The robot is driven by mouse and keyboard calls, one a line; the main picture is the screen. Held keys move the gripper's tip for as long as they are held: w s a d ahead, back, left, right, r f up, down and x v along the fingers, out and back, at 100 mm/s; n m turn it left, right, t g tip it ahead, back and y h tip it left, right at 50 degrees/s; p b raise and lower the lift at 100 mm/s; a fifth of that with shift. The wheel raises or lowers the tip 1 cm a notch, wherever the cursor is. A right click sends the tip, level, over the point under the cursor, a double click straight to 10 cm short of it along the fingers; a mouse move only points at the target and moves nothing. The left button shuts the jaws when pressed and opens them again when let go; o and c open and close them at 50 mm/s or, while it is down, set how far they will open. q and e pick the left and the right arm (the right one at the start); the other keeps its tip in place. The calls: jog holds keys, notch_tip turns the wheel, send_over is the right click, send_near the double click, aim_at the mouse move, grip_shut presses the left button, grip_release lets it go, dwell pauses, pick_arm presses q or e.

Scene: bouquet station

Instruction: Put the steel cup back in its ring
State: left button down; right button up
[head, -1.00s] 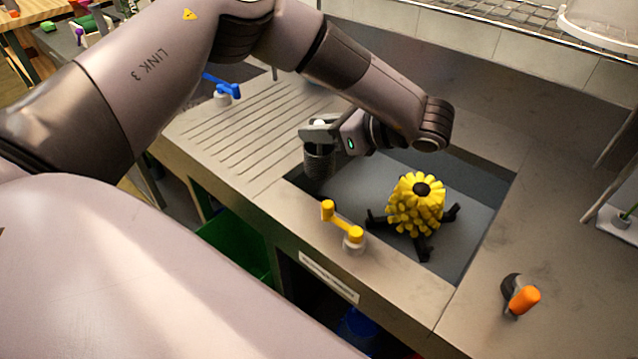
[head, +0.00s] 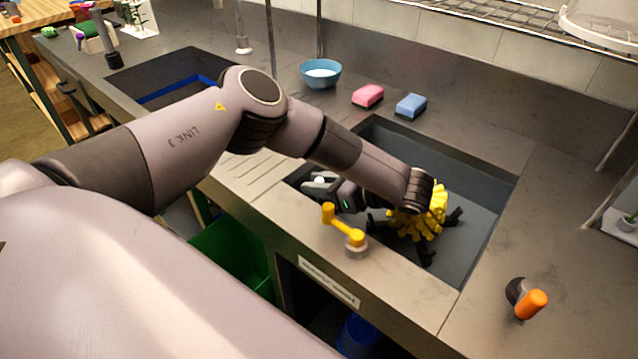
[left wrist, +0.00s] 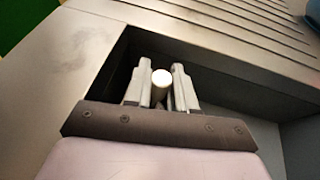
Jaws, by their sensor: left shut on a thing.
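My left gripper (head: 316,184) is low in the near left corner of the sink (head: 480,175). Its fingers are shut on a white-ended rod (left wrist: 161,78), which stands up between the fingertips in the left wrist view. The white end also shows in the head view (head: 320,180). The lower part of this held thing is hidden now by the gripper and the sink edge. I cannot make out a steel cup or a ring for it in these views. My right gripper is not in view.
A yellow brush (head: 432,222) on dark feet stands in the sink, partly behind my left wrist. A yellow tap handle (head: 345,228) is close to the gripper. A blue bowl (head: 320,76), pink sponge (head: 368,96) and blue sponge (head: 411,106) lie behind. An orange handle (head: 531,304) stands right.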

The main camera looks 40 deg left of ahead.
pick_arm(q)
jog(key=c, duration=1.4)
grip_release()
jog(key=shift+f, duration=0.1)
jog(key=o, duration=0.5)
jog(key=shift+c, duration=0.2)
jog(key=shift+f+b, duration=0.15)
jog(key=shift+b, duration=0.25)
jog(key=v, duration=0.7)
jog(key=shift+s, duration=0.25)
jog(key=shift+d+f, duration=0.1)
jog(key=shift+d, duration=0.05)
